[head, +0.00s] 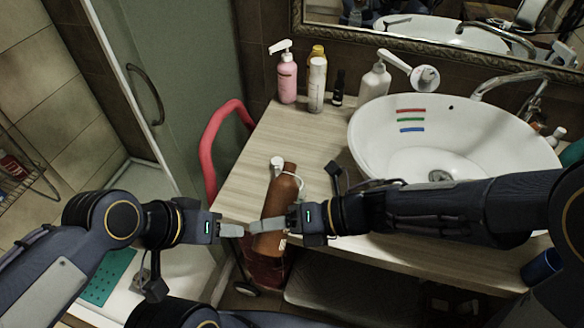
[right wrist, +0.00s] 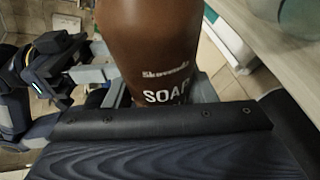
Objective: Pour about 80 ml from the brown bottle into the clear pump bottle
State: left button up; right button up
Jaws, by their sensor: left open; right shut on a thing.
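The brown bottle (head: 281,190) is at the front left edge of the counter, looking tilted in the head view. My right gripper (head: 262,227) is shut on its lower part. The right wrist view shows its brown body (right wrist: 155,45) close up, with white lettering reading "SOAP". My left gripper (head: 236,230) is open, its fingertips just left of the brown bottle. A white pump head (head: 277,161) shows at the brown bottle's top; I cannot tell whether it belongs to this bottle or one behind. A pale pump bottle (head: 374,84) stands left of the basin; I cannot tell whether it is clear.
A pink pump bottle (head: 287,79), a pale bottle (head: 317,84) and a small dark bottle (head: 338,88) stand at the back of the counter (head: 315,140). The white basin (head: 385,140) is at right. A red curved rail (head: 211,150) stands left. The counter's middle is clear.

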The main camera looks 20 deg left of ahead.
aim_at(270, 215)
jog(key=shift+s+r+m+g+p, duration=0.3)
jog(key=shift+r+p, duration=0.25)
jog(key=shift+p, duration=0.3)
jog(key=shift+s+r+m+g+p, duration=0.1)
jog(key=shift+r+m+g+p, duration=0.1)
jog(key=shift+r+m+p, duration=0.45)
jog(key=shift+f, duration=0.2)
jog(key=shift+r+m+g+p, duration=0.1)
jog(key=shift+m+g+p, duration=0.25)
jog(key=shift+g, duration=0.05)
jog(key=shift+r+y+p, duration=0.3)
jog(key=shift+r+m+g+p, duration=0.4)
jog(key=shift+r+m+p, duration=0.1)
jog(key=shift+r+p, duration=0.05)
jog(key=shift+r, duration=0.3)
jog(key=shift+y+p, duration=0.3)
jog(key=shift+s+r+m+p, duration=0.2)
jog(key=shift+r+m+p, duration=0.2)
jog(key=shift+r+m, duration=0.2)
jog(key=shift+r+g, duration=0.25)
jog(key=shift+g, duration=0.15)
